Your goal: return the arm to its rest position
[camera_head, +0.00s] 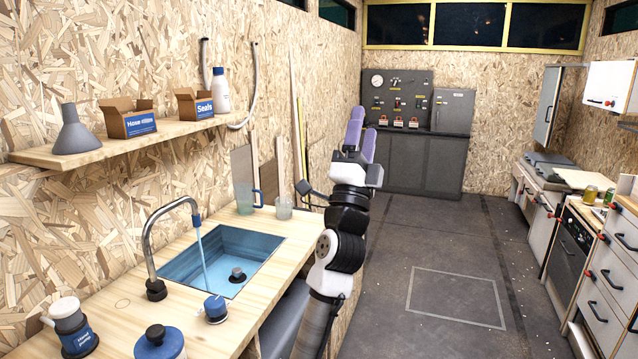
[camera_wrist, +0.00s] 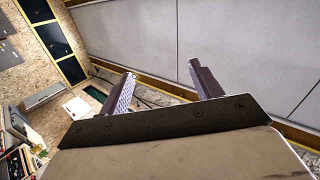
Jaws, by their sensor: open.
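My gripper (camera_head: 361,138) is raised above the floor to the right of the sink counter, with its purple fingers pointing up. In the wrist view my gripper (camera_wrist: 160,88) has its two fingers wide apart with nothing between them. The wrist view looks tilted, toward grey panels and the window wall. My arm rises from the bottom middle of the head view and stands beside the counter's right edge.
The wooden counter (camera_head: 118,318) holds a blue sink (camera_head: 190,262) with water running from the tap (camera_head: 150,240). A jug (camera_head: 245,198) and a cup (camera_head: 284,208) stand near my arm. A shelf (camera_head: 110,150) is on the left wall. The floor (camera_head: 430,245) is clear.

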